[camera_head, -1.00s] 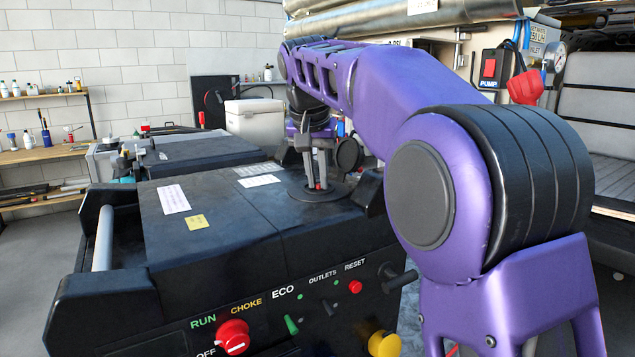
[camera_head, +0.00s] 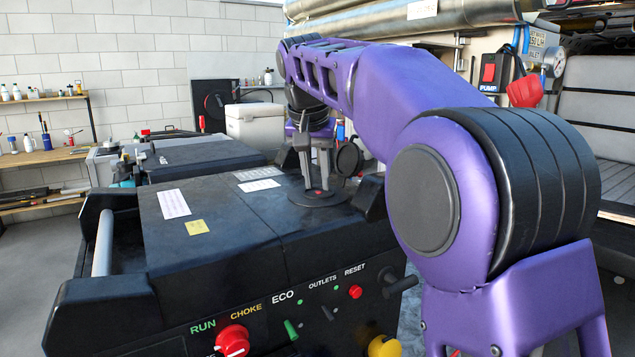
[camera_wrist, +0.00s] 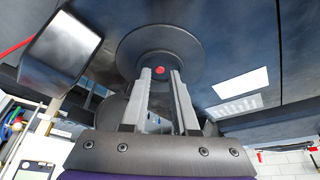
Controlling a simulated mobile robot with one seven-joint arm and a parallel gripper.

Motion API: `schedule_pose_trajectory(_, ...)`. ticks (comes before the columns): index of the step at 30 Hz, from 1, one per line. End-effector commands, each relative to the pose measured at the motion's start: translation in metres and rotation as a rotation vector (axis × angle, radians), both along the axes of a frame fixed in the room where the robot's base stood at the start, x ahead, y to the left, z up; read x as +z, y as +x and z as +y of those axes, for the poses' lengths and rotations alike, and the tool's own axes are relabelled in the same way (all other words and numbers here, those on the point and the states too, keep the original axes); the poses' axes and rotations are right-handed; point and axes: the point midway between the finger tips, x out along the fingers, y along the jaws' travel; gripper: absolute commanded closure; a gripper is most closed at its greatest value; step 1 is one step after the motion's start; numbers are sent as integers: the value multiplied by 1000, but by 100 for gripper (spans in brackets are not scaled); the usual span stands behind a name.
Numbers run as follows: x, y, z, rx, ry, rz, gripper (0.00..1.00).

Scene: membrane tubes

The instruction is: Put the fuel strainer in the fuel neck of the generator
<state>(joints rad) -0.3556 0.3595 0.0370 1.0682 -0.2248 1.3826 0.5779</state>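The black generator (camera_head: 240,225) stands in front of me. On its top is a round black fuel-neck collar (camera_head: 341,197), which also shows in the wrist view (camera_wrist: 128,50). A small red knob (camera_wrist: 160,71), seemingly the top of the fuel strainer, sits at the collar's middle; the rest of the strainer cannot be made out. My gripper (camera_wrist: 162,72) points down at the collar, its grey fingers apart on either side of the knob with gaps visible. In the head view my gripper (camera_head: 318,187) is just above the collar.
A round black cap (camera_head: 349,158) stands open behind the neck. A dark block (camera_wrist: 62,50) rises beside the collar. A white box (camera_head: 255,122) and shelves (camera_head: 45,155) are farther back.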

Motion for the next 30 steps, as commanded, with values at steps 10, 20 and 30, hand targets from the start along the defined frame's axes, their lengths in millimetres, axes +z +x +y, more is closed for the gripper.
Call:
schedule_pose_trajectory(10, 70, -28, 6, 2, 1, -3, 72)
schedule_pose_trajectory(20, 96, -39, 7, 1, -1, -1, 72)
schedule_pose_trajectory(30, 97, -39, 7, -5, 1, -3, 72)
